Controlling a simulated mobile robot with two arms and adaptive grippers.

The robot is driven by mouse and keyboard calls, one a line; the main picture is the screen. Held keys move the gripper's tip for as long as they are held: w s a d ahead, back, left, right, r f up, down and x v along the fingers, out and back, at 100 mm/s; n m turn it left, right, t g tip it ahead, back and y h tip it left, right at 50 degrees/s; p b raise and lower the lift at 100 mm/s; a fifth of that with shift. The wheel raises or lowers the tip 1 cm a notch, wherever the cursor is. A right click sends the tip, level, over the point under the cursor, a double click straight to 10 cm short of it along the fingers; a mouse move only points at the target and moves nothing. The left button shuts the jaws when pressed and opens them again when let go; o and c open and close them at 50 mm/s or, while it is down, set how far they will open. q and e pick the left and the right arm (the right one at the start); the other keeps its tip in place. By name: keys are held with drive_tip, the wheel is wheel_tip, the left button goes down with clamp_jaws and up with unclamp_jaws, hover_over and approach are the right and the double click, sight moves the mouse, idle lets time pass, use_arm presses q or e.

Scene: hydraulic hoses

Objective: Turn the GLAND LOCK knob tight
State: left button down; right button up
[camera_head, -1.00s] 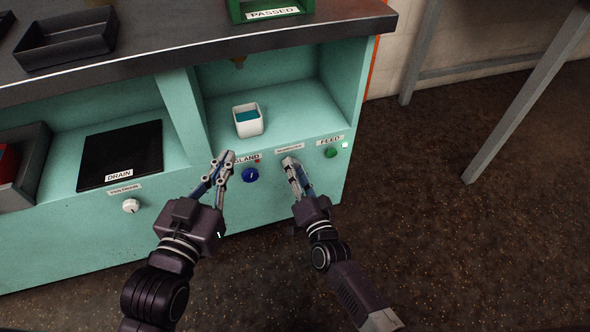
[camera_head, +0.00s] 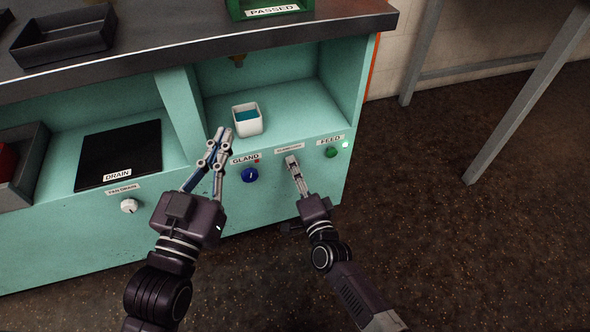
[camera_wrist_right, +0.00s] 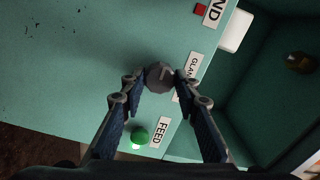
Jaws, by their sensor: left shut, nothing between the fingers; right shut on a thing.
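The GLAND LOCK knob (camera_wrist_right: 158,76) is a small round grey knob on the teal panel, seen in the right wrist view between my fingertips. Its small label (camera_head: 290,147) is just above my right gripper in the head view. My right gripper (camera_head: 291,161) is shut on this knob, its fingers on either side of it; it also shows in the right wrist view (camera_wrist_right: 160,78). In the head view the fingers hide the knob. My left gripper (camera_head: 222,133) is shut and empty, left of the GLAND label, in front of the cabinet.
A blue knob (camera_head: 250,175) sits under the GLAND label, between my grippers, with a small red square (camera_head: 257,161) above it. A green FEED button (camera_head: 330,152) is close right of my right gripper. A white cup (camera_head: 247,120) with teal contents stands on the shelf.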

drive_tip(key=o, duration=1.2)
drive_tip(key=shift+c, duration=0.2)
drive_tip(key=v, duration=1.2)
